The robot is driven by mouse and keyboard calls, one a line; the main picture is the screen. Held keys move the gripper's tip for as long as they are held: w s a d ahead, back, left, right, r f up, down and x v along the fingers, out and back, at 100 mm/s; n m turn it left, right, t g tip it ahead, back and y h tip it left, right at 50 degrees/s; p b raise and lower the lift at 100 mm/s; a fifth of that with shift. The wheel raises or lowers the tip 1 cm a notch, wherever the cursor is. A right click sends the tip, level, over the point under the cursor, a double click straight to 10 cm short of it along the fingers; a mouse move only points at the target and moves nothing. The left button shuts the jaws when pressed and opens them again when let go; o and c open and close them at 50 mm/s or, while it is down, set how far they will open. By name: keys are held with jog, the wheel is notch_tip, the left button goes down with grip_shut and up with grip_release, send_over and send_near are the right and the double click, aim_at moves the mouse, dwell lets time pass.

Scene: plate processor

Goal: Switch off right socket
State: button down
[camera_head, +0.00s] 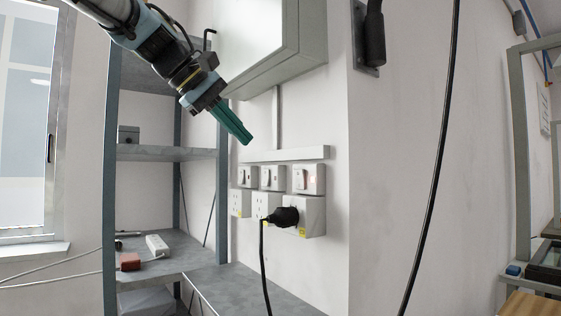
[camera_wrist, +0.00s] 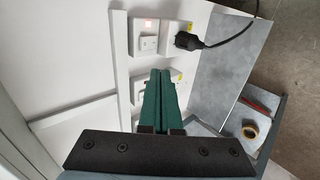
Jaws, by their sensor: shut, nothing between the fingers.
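The right socket (camera_head: 304,213) has a black plug (camera_head: 287,217) in it. Above it is its switch panel (camera_head: 308,180), with a faint red glow. In the wrist view, the right switch panel (camera_wrist: 146,42) shows a lit red indicator at the top, with the plug (camera_wrist: 188,41) beside it. The middle switch (camera_head: 272,178) and left switch (camera_head: 247,177) stand in the same row. My gripper (camera_head: 247,141) is shut and empty, with its green fingers pointing down, above and left of the switches. The fingertips also show in the wrist view (camera_wrist: 160,73), partly covering another socket set.
A grey wall box (camera_head: 270,45) hangs above the switches, with a trunking strip (camera_head: 286,155) below it. A metal shelf (camera_head: 165,153) stands at the left. The plug's black cable (camera_head: 264,265) hangs down. Another cable (camera_head: 434,170) hangs at the right.

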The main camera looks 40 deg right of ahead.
aim_at(297, 171)
jog(key=p+x, duration=0.1)
jog(key=x, duration=0.2)
jog(key=d+r+p+x, duration=0.1)
jog(key=x, duration=0.3)
jog(key=p+x, duration=0.1)
jog(key=x, duration=0.3)
jog(key=shift+s+d+r+p, duration=0.1)
jog(key=shift+d+p, duration=0.2)
jog(key=shift+d, duration=0.75)
jog(key=shift+d+r+p, duration=0.1)
jog(key=shift+d+p, duration=0.35)
jog(key=shift+r+p, duration=0.75)
jog(key=shift+r, duration=0.1)
